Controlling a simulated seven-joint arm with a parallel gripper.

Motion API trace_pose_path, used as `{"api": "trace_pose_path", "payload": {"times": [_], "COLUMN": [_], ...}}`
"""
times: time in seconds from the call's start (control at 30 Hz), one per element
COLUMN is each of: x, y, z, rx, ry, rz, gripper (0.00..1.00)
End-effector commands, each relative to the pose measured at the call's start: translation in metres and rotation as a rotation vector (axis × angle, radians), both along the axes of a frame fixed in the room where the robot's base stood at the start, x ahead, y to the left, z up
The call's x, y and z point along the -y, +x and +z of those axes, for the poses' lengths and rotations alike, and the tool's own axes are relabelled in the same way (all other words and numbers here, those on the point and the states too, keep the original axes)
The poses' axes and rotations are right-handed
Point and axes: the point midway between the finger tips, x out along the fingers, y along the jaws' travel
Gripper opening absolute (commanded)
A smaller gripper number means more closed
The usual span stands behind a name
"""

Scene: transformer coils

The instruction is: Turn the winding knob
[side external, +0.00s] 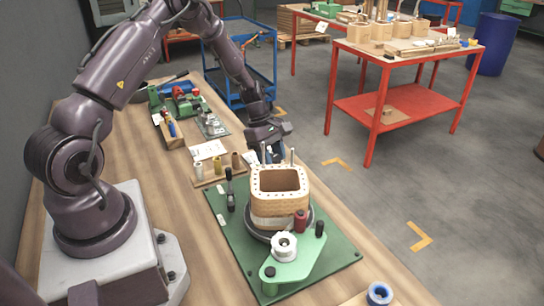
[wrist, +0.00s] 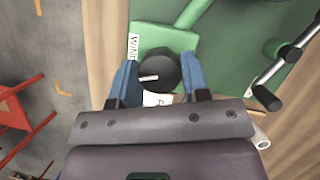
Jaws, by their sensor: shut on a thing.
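The winding knob (wrist: 160,72) is black and round with a white pointer line, in the wrist view. It sits on a green bracket (wrist: 150,38) beside a white label (wrist: 133,46) that reads "WIN…". My gripper (wrist: 160,82) has one blue finger on each side of the knob and is shut on it. In the side view my gripper (side external: 268,150) reaches down behind the square tan coil former (side external: 278,206), at the far end of the green base plate (side external: 236,256). The knob is hidden there.
A black-handled lever (side external: 230,190) stands left of the former; its metal rod shows in the wrist view (wrist: 285,60). A white ribbed knob (side external: 283,245) and a red cylinder (side external: 300,222) stand in front. Small spools (side external: 217,165) stand behind left. The bench's right edge is close.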

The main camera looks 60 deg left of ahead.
Motion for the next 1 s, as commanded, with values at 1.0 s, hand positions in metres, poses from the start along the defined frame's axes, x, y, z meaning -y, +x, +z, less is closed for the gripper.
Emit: {"api": "trace_pose_path", "payload": {"times": [1.0], "x": [0.0020], "y": [0.0032], "z": [0.0003], "rx": [-0.002], "ry": [-0.004], "rz": [-0.973], "gripper": [0.19]}}
